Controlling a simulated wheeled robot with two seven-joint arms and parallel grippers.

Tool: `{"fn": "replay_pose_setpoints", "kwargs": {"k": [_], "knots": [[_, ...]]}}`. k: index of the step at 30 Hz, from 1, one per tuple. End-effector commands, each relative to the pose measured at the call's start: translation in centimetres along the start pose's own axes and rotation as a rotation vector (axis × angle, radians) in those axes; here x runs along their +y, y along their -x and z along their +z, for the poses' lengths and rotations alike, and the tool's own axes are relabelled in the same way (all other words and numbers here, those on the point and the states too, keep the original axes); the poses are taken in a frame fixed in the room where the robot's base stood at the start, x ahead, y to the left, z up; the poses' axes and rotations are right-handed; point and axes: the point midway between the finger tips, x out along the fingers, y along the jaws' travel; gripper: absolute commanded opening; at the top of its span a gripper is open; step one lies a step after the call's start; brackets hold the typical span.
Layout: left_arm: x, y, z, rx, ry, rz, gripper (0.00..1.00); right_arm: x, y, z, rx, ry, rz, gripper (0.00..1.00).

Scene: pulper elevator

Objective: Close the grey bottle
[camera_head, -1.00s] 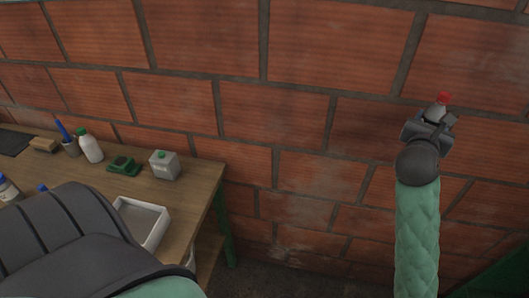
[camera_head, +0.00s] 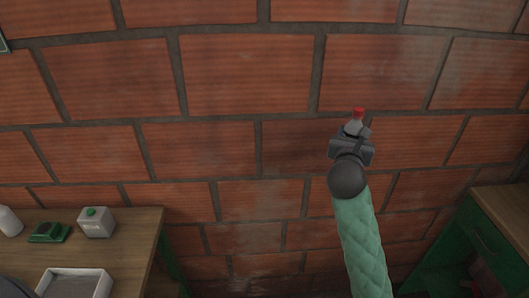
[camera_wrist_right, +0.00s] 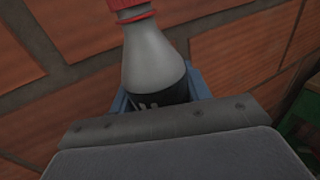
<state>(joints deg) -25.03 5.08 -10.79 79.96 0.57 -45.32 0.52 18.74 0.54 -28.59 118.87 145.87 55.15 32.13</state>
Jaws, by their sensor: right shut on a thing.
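A grey bottle (camera_wrist_right: 152,62) with a red cap (camera_wrist_right: 125,5) is held upright in my right gripper, which is shut on its lower part. In the head view the bottle (camera_head: 354,127) and its red cap (camera_head: 358,112) rise above my right gripper (camera_head: 352,143), in front of the brick wall and away from any surface. In the right wrist view a red ring shows around the neck under the cap; whether the cap is fully seated I cannot tell. My left gripper is not in view.
A wooden workbench (camera_head: 140,228) at the lower left holds a grey canister with a green cap (camera_head: 96,222), a green object (camera_head: 49,232), a white bottle (camera_head: 9,222) and a white tray (camera_head: 75,283). A green cabinet with a wooden top (camera_head: 510,210) stands at the right. Between them is free room.

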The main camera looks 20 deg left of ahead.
Motion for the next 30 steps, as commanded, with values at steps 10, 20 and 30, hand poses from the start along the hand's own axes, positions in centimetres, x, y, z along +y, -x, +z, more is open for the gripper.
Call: {"fn": "replay_pose_setpoints", "kwargs": {"k": [10,20,30], "knots": [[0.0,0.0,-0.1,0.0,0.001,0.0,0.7,-8.6,4.0,-10.3,0.0,-0.015,-0.052,0.0],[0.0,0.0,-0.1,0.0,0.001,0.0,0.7,-15.7,10.3,-18.2,-0.006,-0.006,-0.042,0.0],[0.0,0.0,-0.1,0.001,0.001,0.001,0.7,-19.4,15.2,-22.2,0.001,0.004,0.004,0.0]]}}
